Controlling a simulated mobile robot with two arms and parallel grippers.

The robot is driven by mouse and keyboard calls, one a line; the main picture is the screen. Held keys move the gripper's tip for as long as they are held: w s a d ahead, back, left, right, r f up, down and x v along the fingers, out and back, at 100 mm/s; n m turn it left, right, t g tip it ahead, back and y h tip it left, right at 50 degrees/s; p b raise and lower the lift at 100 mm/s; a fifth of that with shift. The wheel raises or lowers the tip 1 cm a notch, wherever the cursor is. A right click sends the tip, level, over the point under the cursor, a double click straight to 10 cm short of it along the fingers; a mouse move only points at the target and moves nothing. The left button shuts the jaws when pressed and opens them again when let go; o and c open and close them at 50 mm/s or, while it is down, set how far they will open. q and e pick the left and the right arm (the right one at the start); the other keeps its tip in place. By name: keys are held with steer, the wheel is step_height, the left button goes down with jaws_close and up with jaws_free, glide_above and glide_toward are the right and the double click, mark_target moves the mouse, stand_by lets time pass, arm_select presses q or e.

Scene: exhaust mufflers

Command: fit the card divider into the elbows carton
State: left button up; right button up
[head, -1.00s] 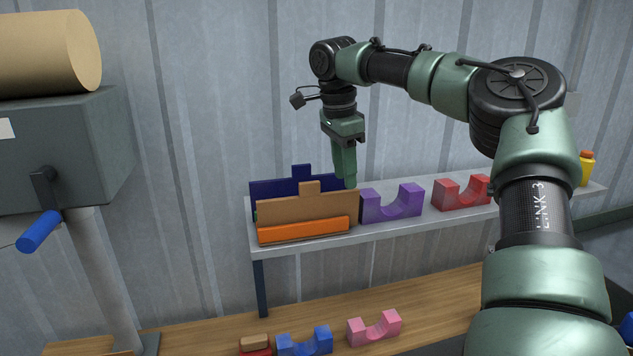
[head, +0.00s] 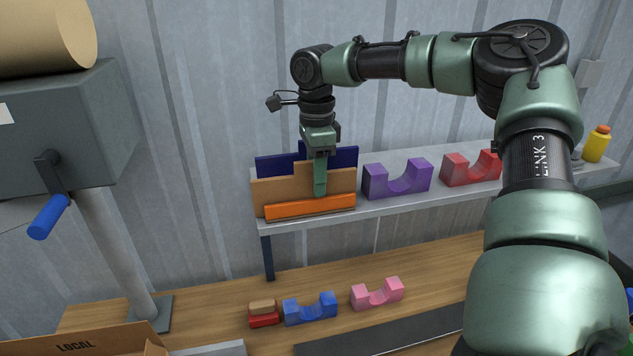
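A brown card divider (head: 285,198) stands upright on the grey shelf, between an orange front strip (head: 310,206) and a navy blue panel (head: 346,160) behind it. My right gripper (head: 320,185) points down at the middle of the card. One finger shows in front of the card's face, and the card's top tab is hidden behind the gripper. The other finger is hidden, so I cannot tell whether the gripper is shut on the card. My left gripper is not in view.
The grey shelf (head: 400,203) also holds a purple cradle (head: 397,181), a red cradle (head: 470,169) and a yellow bottle (head: 596,145). Blue (head: 310,309) and pink (head: 377,294) cradles stand on the wooden bench (head: 220,300) below. A blue-handled machine (head: 80,130) stands left.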

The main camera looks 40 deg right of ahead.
steer(key=shift+f, duration=0.15)
jaws_close()
steer(key=shift+r+b, duration=0.3)
steer(key=shift+r, duration=0.2)
step_height(320, 180, up, 8)
steer(key=shift+r+b, duration=0.2)
steer(key=shift+b, duration=1.05)
step_height(320, 180, up, 11)
steer(key=shift+f, duration=0.15)
